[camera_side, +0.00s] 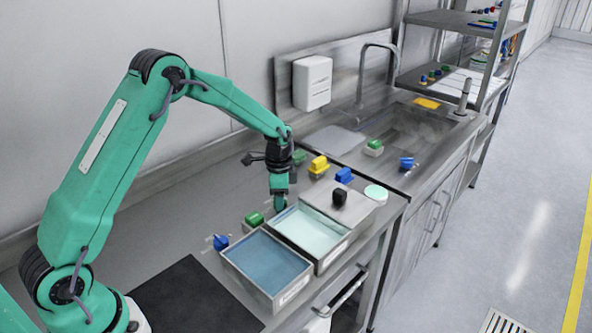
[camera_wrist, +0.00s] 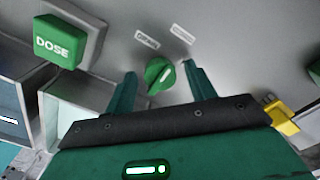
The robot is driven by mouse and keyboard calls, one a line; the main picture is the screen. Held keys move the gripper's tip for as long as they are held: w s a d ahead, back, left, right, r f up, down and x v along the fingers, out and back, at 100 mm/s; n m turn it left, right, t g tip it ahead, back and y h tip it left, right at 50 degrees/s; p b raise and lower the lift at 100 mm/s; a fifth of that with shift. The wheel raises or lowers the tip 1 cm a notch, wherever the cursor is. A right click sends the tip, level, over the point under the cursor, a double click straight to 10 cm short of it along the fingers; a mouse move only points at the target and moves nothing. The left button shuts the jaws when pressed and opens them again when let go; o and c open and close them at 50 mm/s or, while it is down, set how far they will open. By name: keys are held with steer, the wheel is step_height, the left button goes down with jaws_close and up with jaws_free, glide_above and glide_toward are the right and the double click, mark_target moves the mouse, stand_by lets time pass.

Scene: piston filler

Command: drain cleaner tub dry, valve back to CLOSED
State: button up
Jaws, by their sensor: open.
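A round green valve knob (camera_wrist: 159,74) with a pale pointer line sits between my gripper's (camera_wrist: 160,80) two open fingers in the wrist view. A gap shows on each side. In the side view my gripper (camera_side: 280,204) points down behind a steel tub of pale green liquid (camera_side: 345,249) and hides most of the knob. A tub of blue liquid (camera_side: 235,270) stands in front of it. I cannot read which tub is the cleaner.
A green DOSE button (camera_wrist: 58,45) is close to the left finger. A blue knob (camera_side: 221,242) stands beside the blue tub. A yellow block (camera_side: 318,166), a blue block (camera_side: 344,175) and a black-knobbed cover (camera_side: 354,208) are to the right. A sink (camera_side: 420,130) lies beyond.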

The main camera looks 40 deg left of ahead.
steer(key=shift+c, duration=0.2)
steer(key=c, duration=0.9)
steer(key=shift+n, duration=0.3)
steer(key=n, duration=0.8)
steer(key=shift+n, duration=0.3)
steer(key=o, duration=0.9)
